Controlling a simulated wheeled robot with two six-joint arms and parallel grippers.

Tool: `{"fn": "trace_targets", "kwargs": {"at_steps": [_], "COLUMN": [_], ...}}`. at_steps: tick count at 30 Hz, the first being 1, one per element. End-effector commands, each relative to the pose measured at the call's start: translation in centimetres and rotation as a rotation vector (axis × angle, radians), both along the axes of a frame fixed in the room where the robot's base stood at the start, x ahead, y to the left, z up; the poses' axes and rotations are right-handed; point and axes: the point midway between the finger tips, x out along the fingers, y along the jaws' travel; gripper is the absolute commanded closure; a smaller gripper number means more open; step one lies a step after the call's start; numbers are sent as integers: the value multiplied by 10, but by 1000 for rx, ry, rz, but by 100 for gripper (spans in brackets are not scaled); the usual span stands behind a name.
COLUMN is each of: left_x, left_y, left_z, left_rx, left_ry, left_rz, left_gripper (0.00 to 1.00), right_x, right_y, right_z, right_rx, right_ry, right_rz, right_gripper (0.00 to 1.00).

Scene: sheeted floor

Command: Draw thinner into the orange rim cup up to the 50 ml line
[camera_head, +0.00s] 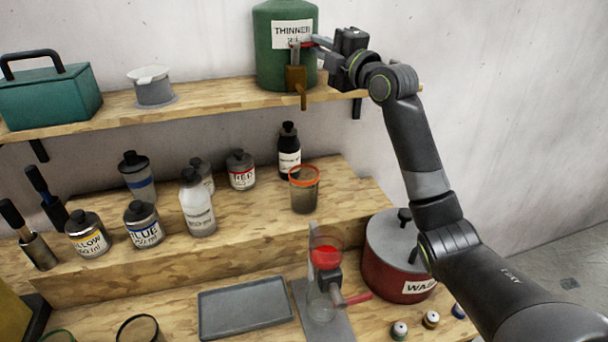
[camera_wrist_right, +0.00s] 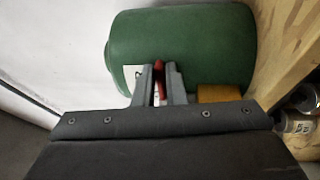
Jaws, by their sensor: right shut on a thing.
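The green thinner drum (camera_head: 270,70) stands on the upper shelf with a brass tap (camera_head: 296,78) on its front. My right gripper (camera_head: 306,43) is at the tap, shut on its red lever (camera_wrist_right: 159,80); the drum (camera_wrist_right: 185,40) fills the upper part of the right wrist view. The orange rim cup (camera_head: 304,192) stands upright on the raised wooden step, below the tap in the picture. It looks see-through and brownish; its 50 ml line and any liquid level are too small to tell. No stream from the spout is clear. My left gripper is not in view.
Several paint bottles stand left of the cup, with a dark bottle (camera_head: 289,150) just behind it. A red funnel stand (camera_head: 326,250), a red waste pot (camera_head: 385,275) and a grey tray (camera_head: 245,308) are lower down. A teal toolbox (camera_head: 50,95) and grey cup (camera_head: 153,88) share the shelf.

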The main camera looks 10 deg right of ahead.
Motion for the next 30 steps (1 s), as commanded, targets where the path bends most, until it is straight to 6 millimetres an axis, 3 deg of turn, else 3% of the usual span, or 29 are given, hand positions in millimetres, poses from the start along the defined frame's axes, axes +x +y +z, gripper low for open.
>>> {"fn": "trace_targets", "kwargs": {"at_steps": [30], "left_x": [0], "left_y": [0], "left_z": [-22], "left_rx": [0], "left_ry": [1], "left_rz": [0], "left_gripper": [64], "right_x": [6], "right_y": [0], "right_z": [-3], "right_rx": [2], "right_ry": [4], "right_rz": [108], "right_gripper": [100]}}
